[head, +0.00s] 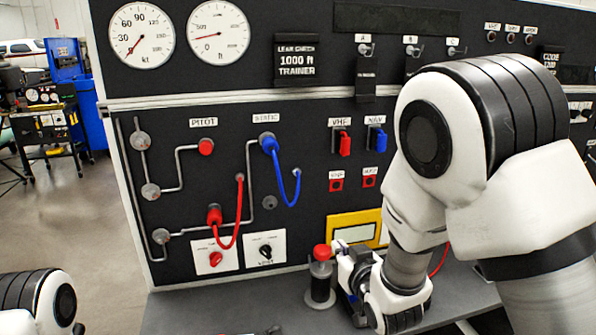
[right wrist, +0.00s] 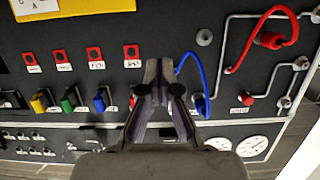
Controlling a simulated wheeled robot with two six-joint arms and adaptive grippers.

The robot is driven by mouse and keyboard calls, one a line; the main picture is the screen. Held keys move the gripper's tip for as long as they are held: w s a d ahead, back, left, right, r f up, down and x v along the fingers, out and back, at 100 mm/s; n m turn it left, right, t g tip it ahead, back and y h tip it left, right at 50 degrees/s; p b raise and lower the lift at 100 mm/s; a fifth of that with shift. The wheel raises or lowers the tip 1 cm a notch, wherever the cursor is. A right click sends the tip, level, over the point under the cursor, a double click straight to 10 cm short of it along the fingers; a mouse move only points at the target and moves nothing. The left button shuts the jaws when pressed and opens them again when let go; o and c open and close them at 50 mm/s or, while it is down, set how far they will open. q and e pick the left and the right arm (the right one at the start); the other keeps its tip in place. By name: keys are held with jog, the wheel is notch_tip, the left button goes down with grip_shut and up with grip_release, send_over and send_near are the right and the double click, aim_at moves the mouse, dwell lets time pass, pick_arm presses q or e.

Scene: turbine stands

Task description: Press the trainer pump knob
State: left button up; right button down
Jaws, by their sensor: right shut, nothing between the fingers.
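The trainer pump (head: 320,282) stands upright on the grey bench ledge, with a red knob (head: 321,252) on top of its dark and silver body. My right gripper (head: 350,285) is just right of the pump, low by the ledge. Its fingers are mostly hidden in the head view, and I cannot tell whether it touches the pump. In the right wrist view the gripper (right wrist: 160,92) is shut with nothing between its fingers. The pump does not show there. My left gripper is not clearly in view; only part of that arm shows at lower left.
The black panel (head: 300,215) stands behind the pump, with gauges, switches and red and blue hoses. A yellow-framed display (head: 354,229) is behind the right gripper. The ledge (head: 215,305) left of the pump is mostly clear. My right arm covers the panel's right part.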

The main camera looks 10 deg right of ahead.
jog(key=shift+w, duration=0.1)
jog(key=p, duration=0.2)
send_over(324, 254)
notch_tip(324, 254, down, 2)
jog(key=shift+d+f, duration=0.1)
jog(key=shift+f, duration=0.05)
notch_tip(324, 254, down, 4)
jog(key=shift+w+r, duration=0.1)
jog(key=shift+f, duration=0.25)
